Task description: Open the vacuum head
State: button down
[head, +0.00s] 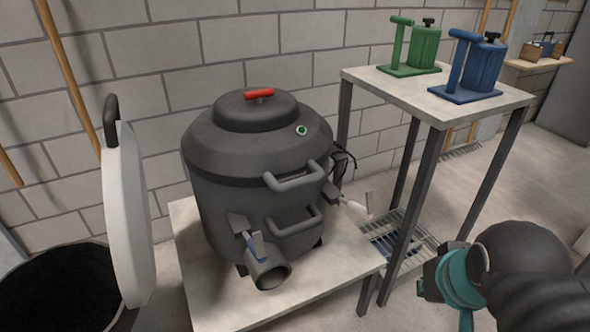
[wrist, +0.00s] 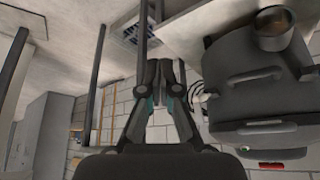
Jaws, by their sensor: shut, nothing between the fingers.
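The vacuum (head: 250,190) is a dark grey drum standing upright on a low pale platform. Its domed vacuum head (head: 256,122) sits on top, with a red handle (head: 259,93) and a small round green-and-white button (head: 302,130). The vacuum appears upside down at the right of the wrist view (wrist: 262,90). My arm enters at the lower right of the head view, apart from the vacuum. My gripper (wrist: 164,64) is shut and empty; its fingertips are not clear in the head view.
A tall table (head: 385,88) with green (head: 424,50) and blue (head: 484,70) devices stands right of the vacuum, its legs near my arm. An open dark bin (head: 55,285) with a raised white lid (head: 128,215) is at left. A floor grate (head: 395,240) lies beside the platform (head: 330,280).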

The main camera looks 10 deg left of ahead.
aim_at(277, 143)
jog(key=k, duration=1.65)
jog(key=u, duration=1.4)
jog(key=i, duration=1.25)
jog(key=z, duration=2)
